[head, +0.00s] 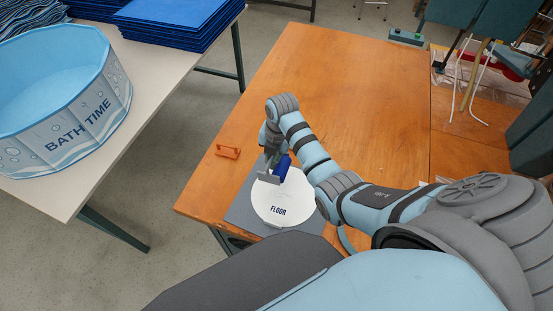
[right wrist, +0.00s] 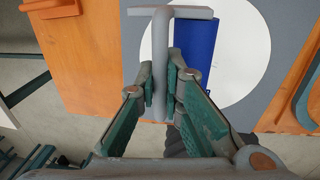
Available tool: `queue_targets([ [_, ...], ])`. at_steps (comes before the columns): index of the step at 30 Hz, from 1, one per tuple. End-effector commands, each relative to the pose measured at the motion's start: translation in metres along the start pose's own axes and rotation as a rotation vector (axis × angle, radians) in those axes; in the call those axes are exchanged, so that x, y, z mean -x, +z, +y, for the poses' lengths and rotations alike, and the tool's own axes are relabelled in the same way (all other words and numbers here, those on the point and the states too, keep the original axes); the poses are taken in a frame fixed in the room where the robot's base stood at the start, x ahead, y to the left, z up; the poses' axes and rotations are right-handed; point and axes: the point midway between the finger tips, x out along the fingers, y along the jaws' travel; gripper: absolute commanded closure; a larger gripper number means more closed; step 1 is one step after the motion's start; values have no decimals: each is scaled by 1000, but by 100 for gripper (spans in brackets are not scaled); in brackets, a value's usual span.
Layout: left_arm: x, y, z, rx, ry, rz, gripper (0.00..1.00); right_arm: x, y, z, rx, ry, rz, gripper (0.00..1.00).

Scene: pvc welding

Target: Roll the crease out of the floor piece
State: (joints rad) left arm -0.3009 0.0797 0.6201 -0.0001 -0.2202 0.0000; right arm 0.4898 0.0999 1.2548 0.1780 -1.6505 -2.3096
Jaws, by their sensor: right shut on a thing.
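The floor piece (head: 278,209) is a white disc marked "FLOOR", lying on a grey mat (head: 242,213) near the front corner of the orange table. It also shows in the right wrist view (right wrist: 245,60). My right gripper (head: 272,157) is over the far part of the disc. In the right wrist view my right gripper (right wrist: 168,85) is shut on the grey handle (right wrist: 160,50) of a roller. The roller's blue cylinder (right wrist: 195,50) lies over the disc; I cannot tell whether it touches. No crease can be made out. My left gripper is not in view.
A small orange object (head: 228,151) lies on the table (head: 340,80) left of the mat. A "BATH TIME" tub (head: 70,100) and stacked blue sheets (head: 180,18) stand on a white table (head: 135,115) at left. The table's far middle is clear.

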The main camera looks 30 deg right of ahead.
Motion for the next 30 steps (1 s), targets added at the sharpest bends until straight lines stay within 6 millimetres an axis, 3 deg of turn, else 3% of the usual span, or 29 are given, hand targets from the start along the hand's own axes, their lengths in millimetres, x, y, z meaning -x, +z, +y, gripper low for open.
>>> queue_targets([
  [10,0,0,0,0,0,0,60,23,-2,9,11,1,1,100],
  [26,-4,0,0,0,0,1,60,20,-2,8,10,0,0,100],
  [28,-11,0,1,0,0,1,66,12,-2,7,10,0,1,100],
  [30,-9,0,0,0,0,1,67,15,-2,7,10,0,1,100],
])
